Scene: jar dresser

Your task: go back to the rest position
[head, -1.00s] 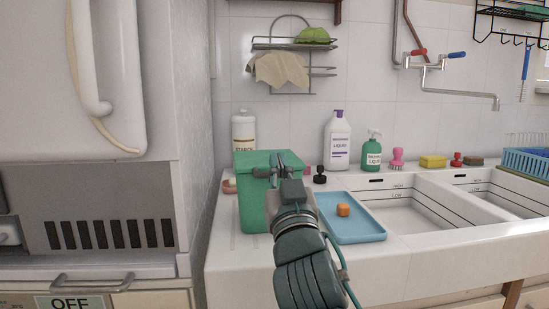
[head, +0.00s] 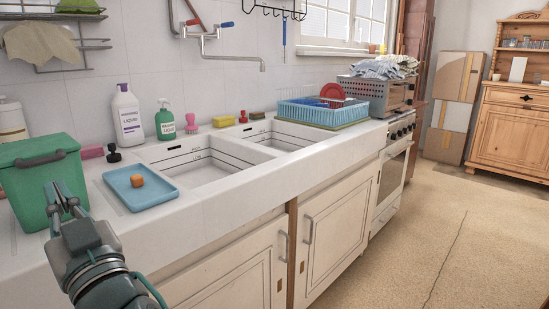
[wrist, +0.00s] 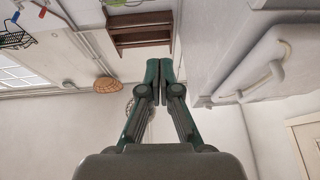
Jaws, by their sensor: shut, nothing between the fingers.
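My gripper (head: 65,199) is at the lower left in the head view, in front of the green lidded bin (head: 42,175) on the counter. Its fingers point upward and hold nothing. In the wrist view the two fingers of my gripper (wrist: 160,68) are together, with the wall and a brown wooden shelf (wrist: 140,25) beyond them.
The double sink (head: 200,168) is right of the tray. A blue dish rack (head: 322,112) stands past it, before the stove (head: 393,165). Several bottles, including a white one (head: 127,115), line the wall. The floor (head: 450,230) at right is open.

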